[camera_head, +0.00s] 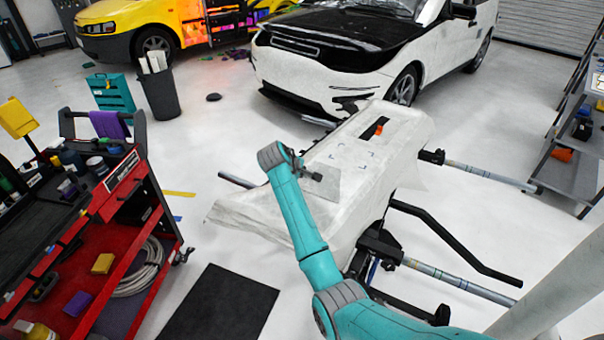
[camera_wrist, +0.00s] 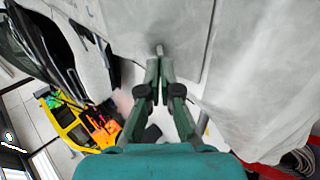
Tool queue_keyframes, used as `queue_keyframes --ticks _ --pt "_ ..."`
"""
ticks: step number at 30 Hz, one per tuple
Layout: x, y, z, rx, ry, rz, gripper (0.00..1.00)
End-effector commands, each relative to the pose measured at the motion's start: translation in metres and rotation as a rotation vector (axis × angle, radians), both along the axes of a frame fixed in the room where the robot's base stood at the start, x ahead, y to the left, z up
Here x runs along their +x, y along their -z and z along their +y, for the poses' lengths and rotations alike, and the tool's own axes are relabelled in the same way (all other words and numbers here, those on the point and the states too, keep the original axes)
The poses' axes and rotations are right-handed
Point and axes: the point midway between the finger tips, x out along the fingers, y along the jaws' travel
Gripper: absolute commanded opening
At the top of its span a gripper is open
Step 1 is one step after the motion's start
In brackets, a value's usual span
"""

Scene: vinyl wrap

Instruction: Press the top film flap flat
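A panel wrapped in pale film (camera_head: 345,140) lies on a stand in the middle of the head view, with film draping over its near left side. A greyer, flat-looking sheet of film (camera_head: 325,188), apparently the top flap, lies on its upper face; it also shows in the wrist view (camera_wrist: 187,28). My gripper (camera_head: 315,176) is over this sheet. In the wrist view my gripper's fingertips (camera_wrist: 159,68) are together, with a small grey rounded tip just beyond them. I cannot tell whether they touch the film. Part of the sheet is hidden by my arm.
A red tool cart (camera_head: 125,190) stands at the left, and a black mat (camera_head: 222,305) lies on the floor. A black bin (camera_head: 159,94) and a white car (camera_head: 330,88) are behind. Stand bars (camera_head: 455,243) stick out at the right.

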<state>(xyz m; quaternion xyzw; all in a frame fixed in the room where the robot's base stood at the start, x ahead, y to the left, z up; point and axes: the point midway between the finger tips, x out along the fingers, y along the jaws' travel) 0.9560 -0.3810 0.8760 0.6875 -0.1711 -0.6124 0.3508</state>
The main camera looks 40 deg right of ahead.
Motion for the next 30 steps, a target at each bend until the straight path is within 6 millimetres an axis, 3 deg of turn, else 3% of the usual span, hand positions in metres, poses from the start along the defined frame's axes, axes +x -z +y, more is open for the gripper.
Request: queue_keyframes --ticks 7,16,21,30 --pt "0.003 0.0 -0.013 0.139 0.002 0.038 0.0" --pt "0.009 0.007 -0.032 0.14 0.0 0.039 0.0" --pt "0.011 0.012 -0.04 0.266 0.0 0.075 0.0" --pt "0.013 0.021 -0.048 0.26 0.0 0.074 0.0"
